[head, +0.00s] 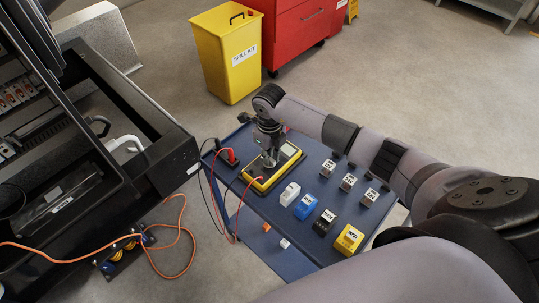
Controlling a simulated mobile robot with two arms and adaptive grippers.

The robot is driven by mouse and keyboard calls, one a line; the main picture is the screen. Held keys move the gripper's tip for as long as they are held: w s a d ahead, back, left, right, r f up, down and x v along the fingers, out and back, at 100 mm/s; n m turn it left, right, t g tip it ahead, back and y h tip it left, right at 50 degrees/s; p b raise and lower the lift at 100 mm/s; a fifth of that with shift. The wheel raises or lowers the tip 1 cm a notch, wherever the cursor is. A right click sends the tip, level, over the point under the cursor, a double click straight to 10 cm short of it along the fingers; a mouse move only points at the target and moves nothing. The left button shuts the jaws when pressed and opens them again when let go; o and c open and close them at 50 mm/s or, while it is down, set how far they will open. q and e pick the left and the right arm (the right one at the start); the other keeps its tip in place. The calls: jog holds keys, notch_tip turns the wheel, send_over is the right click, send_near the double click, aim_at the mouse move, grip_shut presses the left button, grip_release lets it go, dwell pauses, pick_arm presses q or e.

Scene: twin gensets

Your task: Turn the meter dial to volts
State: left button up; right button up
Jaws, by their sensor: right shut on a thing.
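The yellow and black meter (289,153) lies on the blue cart top (317,160), near its left edge. My right gripper (269,160) points straight down onto the face of the meter, shut on the dial. The gripper covers the dial, so its pointer and markings cannot be read. Black and red test leads run from the meter's side of the cart and hang over the left edge. My left gripper is out of view.
Several small labelled blocks stand on the cart, including a blue one (305,207) and a yellow one (348,239). An open black genset enclosure (165,166) is at left. A yellow spill kit bin (228,55) and red cabinet (300,28) stand behind. An orange cable crosses the floor.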

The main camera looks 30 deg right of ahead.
grip_shut()
jog(key=shift+m, duration=1.2)
jog(key=m, duration=0.3)
jog(key=shift+b, duration=0.4)
jog(key=shift+m, duration=1.6)
